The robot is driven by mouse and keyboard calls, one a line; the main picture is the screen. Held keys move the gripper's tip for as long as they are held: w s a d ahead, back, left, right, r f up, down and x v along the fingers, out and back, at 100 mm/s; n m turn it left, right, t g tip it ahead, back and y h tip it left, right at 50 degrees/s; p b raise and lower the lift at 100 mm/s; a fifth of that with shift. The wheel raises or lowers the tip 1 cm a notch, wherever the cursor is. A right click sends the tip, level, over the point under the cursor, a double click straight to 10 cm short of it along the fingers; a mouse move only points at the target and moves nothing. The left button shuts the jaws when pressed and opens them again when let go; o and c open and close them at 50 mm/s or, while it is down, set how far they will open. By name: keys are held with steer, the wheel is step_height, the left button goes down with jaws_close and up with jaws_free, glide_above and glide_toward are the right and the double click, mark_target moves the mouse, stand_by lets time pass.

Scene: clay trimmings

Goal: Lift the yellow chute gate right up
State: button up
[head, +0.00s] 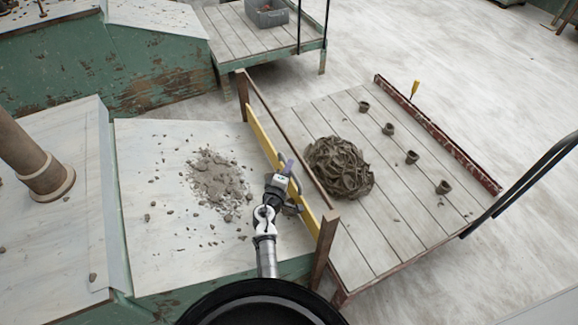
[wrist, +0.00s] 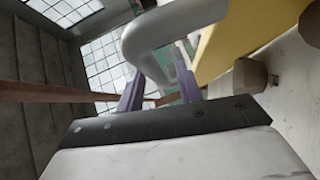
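The yellow chute gate (head: 262,136) is a long narrow board on edge between two brown posts, low below a brown top rail. It fills part of the upper right of the wrist view (wrist: 222,45). A thick grey bent handle (wrist: 150,38) stands out from it. My gripper (head: 290,172) is at the middle of the gate. In the wrist view its two purple fingers (wrist: 160,85) stand apart, with the handle's far part showing between them and a gap beside the right finger. Whether a finger touches the handle is hard to tell.
A heap of grey crumbs (head: 219,177) lies on the pale surface left of the gate. A brown clay coil pile (head: 339,168) and several small clay cups (head: 412,157) are on the plank deck (head: 385,225) to the right. The brown top rail (head: 283,134) runs above the gate.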

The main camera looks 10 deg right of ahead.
jaws_close()
stand_by(0.3)
steer(key=shift+r, duration=0.1)
step_height(320, 180, up, 4)
steer(key=p, duration=0.3)
steer(key=shift+r, duration=0.2)
jaws_free()
steer(key=shift+f, duration=0.1)
